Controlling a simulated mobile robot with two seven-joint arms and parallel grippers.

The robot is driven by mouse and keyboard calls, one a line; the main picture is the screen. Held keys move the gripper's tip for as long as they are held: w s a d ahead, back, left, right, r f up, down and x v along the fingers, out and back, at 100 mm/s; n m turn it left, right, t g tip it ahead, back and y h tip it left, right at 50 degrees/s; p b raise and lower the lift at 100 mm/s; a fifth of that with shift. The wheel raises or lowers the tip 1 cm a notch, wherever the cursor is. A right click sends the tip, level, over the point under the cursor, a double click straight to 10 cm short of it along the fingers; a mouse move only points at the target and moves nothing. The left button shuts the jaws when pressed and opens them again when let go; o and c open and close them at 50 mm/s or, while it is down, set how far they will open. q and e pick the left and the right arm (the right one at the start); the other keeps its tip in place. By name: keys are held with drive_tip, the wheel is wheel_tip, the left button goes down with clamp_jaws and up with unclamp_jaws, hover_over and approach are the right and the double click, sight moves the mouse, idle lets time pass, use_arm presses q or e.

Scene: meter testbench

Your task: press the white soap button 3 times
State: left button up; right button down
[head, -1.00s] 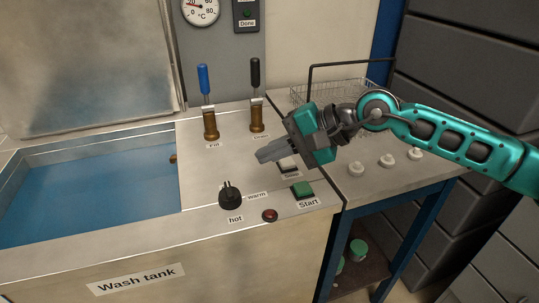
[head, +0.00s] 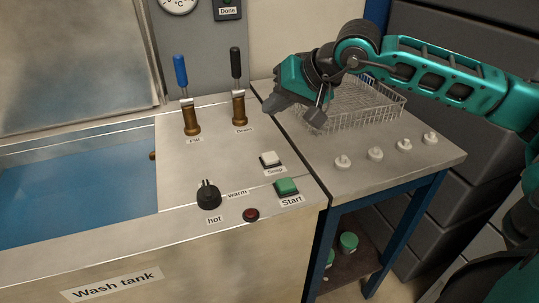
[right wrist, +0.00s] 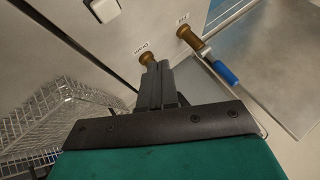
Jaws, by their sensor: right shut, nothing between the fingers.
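The white soap button (head: 270,158) sits on the wash tank's top panel, above a label reading "Soap" and behind the green Start button (head: 286,186). Its white cap also shows at the top of the right wrist view (right wrist: 103,9). My right gripper (head: 271,104) is shut and empty. It is held in the air behind the soap button, near the panel's right edge, and does not touch the button. In the right wrist view the closed fingers (right wrist: 158,86) point towards the drain valve (right wrist: 148,59). My left gripper is not in view.
Blue-handled fill (head: 191,118) and black-handled drain (head: 239,104) valves stand at the panel's back. A black hot/warm knob (head: 208,195) and red button (head: 251,215) sit in front. A wire basket (head: 365,104) and several white knobs (head: 375,154) are on the right table.

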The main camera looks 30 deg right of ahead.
drive_tip(key=f, duration=0.1)
drive_tip(key=b, duration=0.6)
hover_over(274, 157)
wheel_tip(274, 157, down, 7)
drive_tip(key=shift+r, duration=0.1)
drive_tip(key=shift+f+b, duration=0.35)
drive_tip(key=shift+f, duration=0.15)
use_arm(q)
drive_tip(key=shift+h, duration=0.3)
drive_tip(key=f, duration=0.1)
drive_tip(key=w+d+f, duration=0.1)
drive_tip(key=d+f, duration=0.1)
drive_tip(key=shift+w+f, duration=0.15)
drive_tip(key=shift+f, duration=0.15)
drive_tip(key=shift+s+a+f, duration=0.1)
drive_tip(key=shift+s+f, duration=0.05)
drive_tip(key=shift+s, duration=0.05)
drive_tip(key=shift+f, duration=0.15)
use_arm(e)
drive_tip(key=shift+f, duration=0.1)
drive_tip(key=shift+f+b, duration=0.35)
drive_tip(key=shift+b, duration=0.25)
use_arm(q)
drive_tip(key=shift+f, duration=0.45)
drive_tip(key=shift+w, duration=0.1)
